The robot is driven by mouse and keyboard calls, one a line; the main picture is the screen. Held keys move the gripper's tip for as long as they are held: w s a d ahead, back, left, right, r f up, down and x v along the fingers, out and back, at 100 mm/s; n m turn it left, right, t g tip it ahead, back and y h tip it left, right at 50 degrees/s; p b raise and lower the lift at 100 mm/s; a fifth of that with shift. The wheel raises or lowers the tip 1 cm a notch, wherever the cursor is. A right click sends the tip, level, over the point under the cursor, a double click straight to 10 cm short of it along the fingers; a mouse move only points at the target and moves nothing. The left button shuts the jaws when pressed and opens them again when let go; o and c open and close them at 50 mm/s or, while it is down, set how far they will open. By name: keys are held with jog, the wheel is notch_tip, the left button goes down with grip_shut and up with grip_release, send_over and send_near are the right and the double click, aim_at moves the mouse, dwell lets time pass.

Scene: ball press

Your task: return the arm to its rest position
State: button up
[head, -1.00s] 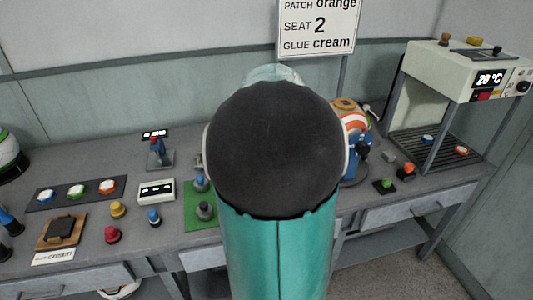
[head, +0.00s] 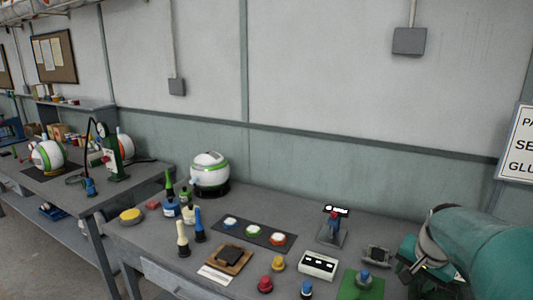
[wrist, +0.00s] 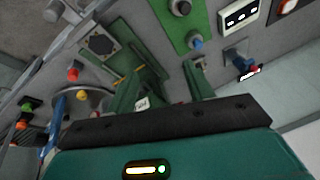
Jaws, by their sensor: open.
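My teal arm (head: 485,250) shows at the right edge of the head view, over the right end of the near bench. My gripper is not clear there. In the wrist view, my gripper (wrist: 163,84) shows as two green fingers set apart on a black bar. It is open, with nothing seen held between the fingers. The wrist view is tilted and looks down at the bench top. A green plate (wrist: 180,22) with knobs lies beyond the fingers there.
The near bench carries a pad with three round buttons (head: 255,232), a white box (head: 318,264), a red knob (head: 265,284) and a white-green domed device (head: 209,174). Another bench (head: 70,190) stands to the left. A partly cut-off sign (head: 517,145) is at the right.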

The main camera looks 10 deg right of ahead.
jog(key=s+a+r+n, duration=0.1)
jog(key=a+n, duration=0.3)
jog(key=a, duration=0.5)
jog(key=s+a+r+n+t+y, duration=0.1)
jog(key=s+a+n, duration=0.2)
jog(key=a, duration=0.7)
jog(key=s+a+r+n+y, duration=0.1)
jog(key=s+a+n, duration=0.2)
jog(key=a, duration=0.7)
jog(key=shift+s+a+n+t, duration=0.25)
jog(key=shift+n+t, duration=0.15)
jog(key=shift+n, duration=0.4)
jog(key=c, duration=0.3)
jog(key=shift+c, duration=0.2)
jog(key=shift+d, duration=0.2)
